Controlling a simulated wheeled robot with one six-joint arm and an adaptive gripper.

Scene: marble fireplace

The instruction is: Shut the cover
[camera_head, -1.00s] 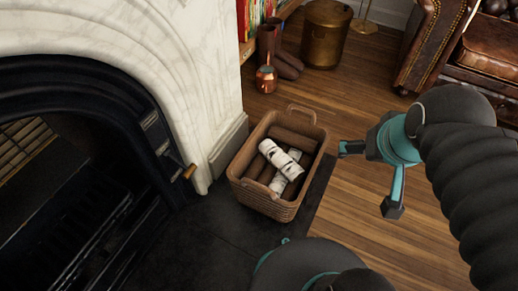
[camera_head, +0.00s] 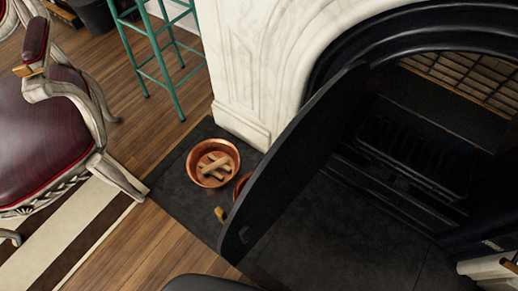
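The cover is a black arched door (camera_head: 290,165) on the left side of the fireplace (camera_head: 425,150). It stands wide open, swung out over the dark hearth, and the firebox is exposed. A small wooden or brass-coloured knob (camera_head: 220,214) shows at the door's outer edge. My gripper is not in view now. The door hides part of the hearth behind it.
A copper pan (camera_head: 230,157) holding wood pieces sits on the hearth left of the door, with another copper vessel (camera_head: 241,184) partly hidden. A red armchair (camera_head: 45,125) and green stool (camera_head: 160,50) stand left. Bare wood floor (camera_head: 150,240) lies front left.

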